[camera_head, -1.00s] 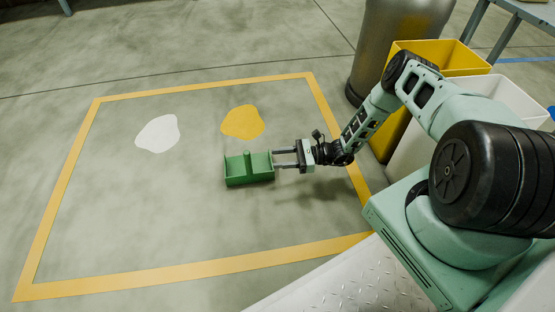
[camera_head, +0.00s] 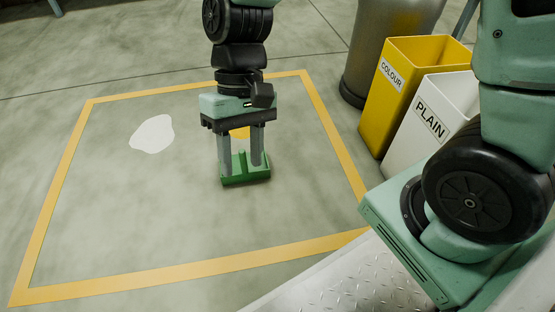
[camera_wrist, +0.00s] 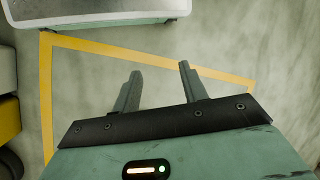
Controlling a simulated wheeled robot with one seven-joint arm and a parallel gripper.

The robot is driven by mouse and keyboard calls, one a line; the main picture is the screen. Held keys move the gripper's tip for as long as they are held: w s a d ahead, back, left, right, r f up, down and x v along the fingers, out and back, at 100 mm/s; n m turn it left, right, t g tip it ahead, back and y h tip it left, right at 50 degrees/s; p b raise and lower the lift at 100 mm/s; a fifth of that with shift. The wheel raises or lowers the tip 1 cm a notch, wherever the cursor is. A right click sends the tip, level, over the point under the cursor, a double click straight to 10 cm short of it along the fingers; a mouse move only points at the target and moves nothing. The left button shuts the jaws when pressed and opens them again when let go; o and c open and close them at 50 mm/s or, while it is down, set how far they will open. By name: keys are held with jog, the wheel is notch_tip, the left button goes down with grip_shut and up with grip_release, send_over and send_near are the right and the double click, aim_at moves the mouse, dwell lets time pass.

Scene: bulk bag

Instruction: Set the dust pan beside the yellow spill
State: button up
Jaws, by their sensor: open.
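The green dust pan (camera_head: 246,180) sits on the floor inside the yellow taped rectangle, in the head view. Its upright handle or divider shows between my fingers. My gripper (camera_head: 242,168) points down, and its two fingers overlap the pan in the picture. It is open; the wrist view shows only bare floor between the fingers (camera_wrist: 160,72) and no pan. I cannot tell the fingertips' height over the pan. The yellow spill (camera_head: 239,133) lies just behind the pan, mostly hidden by my gripper.
A white spill (camera_head: 152,134) lies to the left inside the yellow tape (camera_head: 200,273). At right stand a yellow bin labelled COLOUR (camera_head: 397,95), a white bin labelled PLAIN (camera_head: 430,120) and a metal drum (camera_head: 385,50). Floor left and front of the pan is clear.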

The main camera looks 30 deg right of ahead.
jog(key=s+d+r+n+t+h, duration=0.2)
jog(key=s+r+n+t, duration=0.2)
jog(key=s, duration=0.4)
jog(key=shift+d+r+n, duration=0.2)
jog(key=shift+r+n, duration=0.15)
jog(key=shift+n, duration=0.45)
jog(key=shift+r, duration=0.1)
notch_tip(320, 180, up, 50)
jog(key=p, duration=5)
jog(key=shift+c, duration=0.7)
jog(key=shift+d, duration=0.1)
